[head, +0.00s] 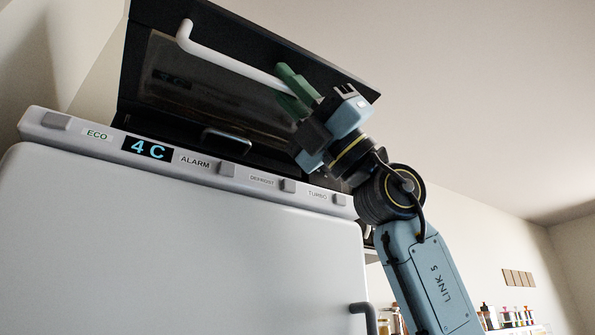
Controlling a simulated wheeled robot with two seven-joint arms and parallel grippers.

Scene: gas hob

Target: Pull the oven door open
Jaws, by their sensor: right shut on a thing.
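The oven door (190,80) is a dark panel with a glassy window, at the top centre-left of the head view. A long white bar handle (225,62) runs across it. My right gripper (287,88), with green fingers, is shut on the handle near its right end, and the fingers hide that end. The lower part of the door is hidden behind the white appliance. How far the door stands open I cannot tell from this angle. My left gripper is not in view.
A white appliance (170,240) with a "4 C" display (147,148) and several knobs fills the lower left, in front of the oven. A small metal handle (228,137) shows behind its top edge. Bottles (510,316) stand on a shelf at the lower right.

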